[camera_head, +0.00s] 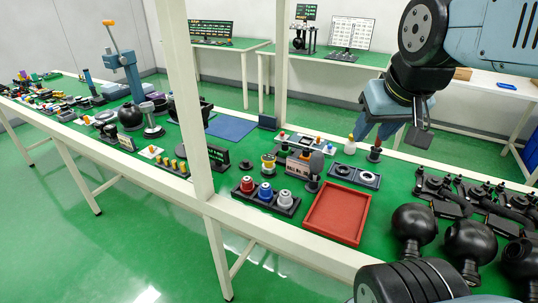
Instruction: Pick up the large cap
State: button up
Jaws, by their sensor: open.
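My gripper (393,134) is at the upper right, above the far side of the green-topped table (225,168). It is open, with nothing seen between its fingers, and it touches no object that I can make out. I cannot tell for sure which object is the large cap. A dark holder (262,203) near the front edge bears a red round piece (247,185), a blue one (265,190) and a white one (285,198). A dark tray (354,176) with two round pieces lies below my gripper. Many parts are small or partly overlapped.
A red tray (336,212) lies empty near the front edge. Black spheres on stands (414,225) and dark brackets (470,195) crowd the right. A pale upright post (187,100) crosses the view. A blue mat (231,128) lies bare. Many parts crowd the left.

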aim_at(244, 165)
jog(key=z, duration=0.3)
jog(key=k, duration=1.3)
jog(key=u, duration=0.95)
jog(key=i, duration=1.55)
jog(key=z, duration=0.05)
